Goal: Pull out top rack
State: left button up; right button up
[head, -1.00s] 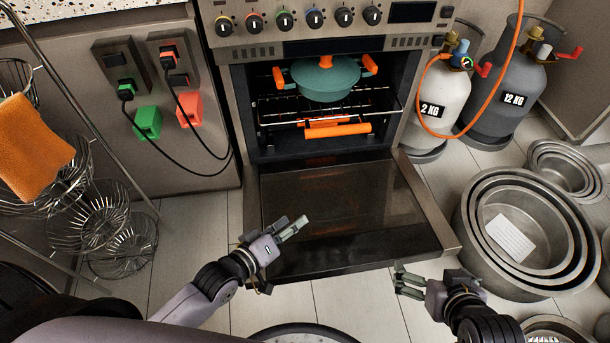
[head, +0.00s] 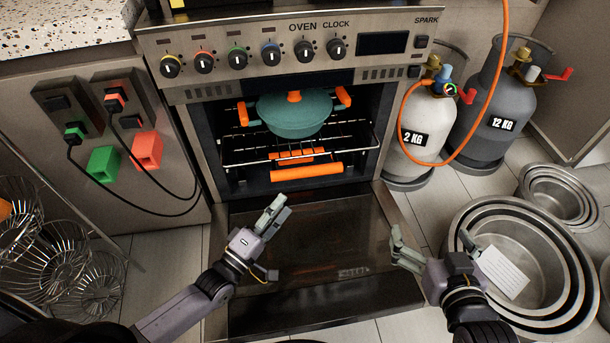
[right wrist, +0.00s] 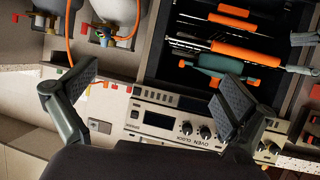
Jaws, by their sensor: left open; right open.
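The oven's top rack (head: 250,159) is a wire rack inside the open oven. A teal pot (head: 293,116) with orange handles stands on it. Orange bars (head: 307,171) show at and below the rack's front; I cannot tell which rack each belongs to. My left gripper (head: 276,211) is open and empty above the lowered door, in front of and below the rack. My right gripper (head: 401,246) is open and empty by the door's right side, apart from the rack. In the right wrist view, its spread fingers (right wrist: 155,95) frame the oven controls, with the pot (right wrist: 222,64) beyond.
The oven door (head: 290,300) is lowered in front of the opening. Gas cylinders (head: 420,140) with an orange hose stand right of the oven. Nested metal pans (head: 575,300) lie at right. A wire basket stand (head: 60,250) is at left. Space before the rack is clear.

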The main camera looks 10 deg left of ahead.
aim_at(307, 173)
pick_arm(q)
jog(key=b+x, duration=0.3)
jog(key=x, duration=0.8)
jog(key=shift+w+d, duration=0.1)
jog(key=shift+w, duration=0.15)
jog(key=shift+w+d+r, duration=0.1)
jog(key=shift+w+d, duration=0.05)
jog(key=shift+w, duration=0.1)
pick_arm(e)
notch_tip(307, 173, up, 15)
jog(key=a+t+y, duration=0.2)
jog(key=t+y, duration=0.1)
jog(key=t, duration=0.5)
jog(key=shift+w+a+f+n+t, duration=0.2)
jog(key=shift+w+n+t, duration=0.1)
jog(key=shift+w+t, duration=0.15)
pick_arm(q)
jog(key=shift+c, duration=0.2)
grip_shut()
